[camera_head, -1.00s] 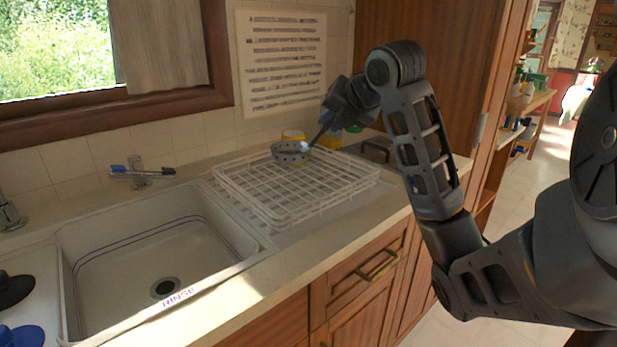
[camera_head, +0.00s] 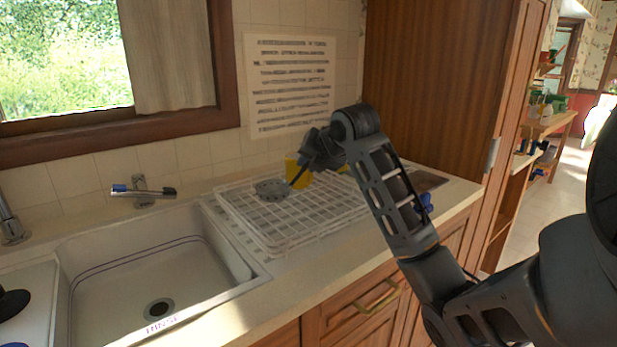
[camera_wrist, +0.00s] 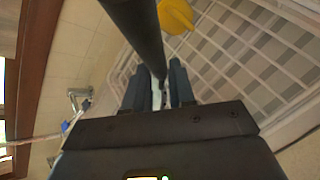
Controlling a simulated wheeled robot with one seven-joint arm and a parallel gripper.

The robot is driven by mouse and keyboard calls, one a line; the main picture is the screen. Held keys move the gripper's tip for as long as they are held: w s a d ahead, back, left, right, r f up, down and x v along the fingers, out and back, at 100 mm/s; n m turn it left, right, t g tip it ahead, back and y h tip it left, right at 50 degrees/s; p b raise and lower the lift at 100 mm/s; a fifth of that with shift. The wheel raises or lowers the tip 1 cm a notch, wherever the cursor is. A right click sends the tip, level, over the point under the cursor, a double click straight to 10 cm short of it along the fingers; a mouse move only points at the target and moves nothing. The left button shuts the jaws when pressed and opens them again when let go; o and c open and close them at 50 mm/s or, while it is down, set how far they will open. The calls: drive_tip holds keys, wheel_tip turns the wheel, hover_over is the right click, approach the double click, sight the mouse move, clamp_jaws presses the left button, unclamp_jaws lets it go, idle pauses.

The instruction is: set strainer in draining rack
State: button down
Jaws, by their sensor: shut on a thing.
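The strainer (camera_head: 273,190) is a grey perforated bowl with a thin dark handle. Its bowl is at the left back part of the white wire draining rack (camera_head: 262,238), low over or resting on the wires; I cannot tell which. My gripper (camera_head: 304,172) is shut on the strainer's handle, above the rack's back. In the wrist view, my gripper's fingers (camera_wrist: 158,88) are close together, and a dark bar, likely the handle, runs up from them. The strainer's bowl is not seen there. The rack's wires (camera_wrist: 235,45) show to the right.
A sink (camera_head: 105,290) with a tap (camera_head: 143,192) lies left of the rack. A tall wooden cabinet (camera_head: 430,80) stands right. The front counter strip is clear.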

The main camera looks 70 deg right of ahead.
drive_tip(key=shift+w+f, duration=0.15)
drive_tip(key=shift+f, duration=2.05)
drive_tip(key=c, duration=0.9)
unclamp_jaws()
drive_tip(key=shift+c, duration=0.2)
drive_tip(key=shift+r, duration=0.2)
drive_tip(key=v, duration=1.2)
drive_tip(key=shift+b, duration=0.4)
drive_tip(key=shift+f, duration=0.1)
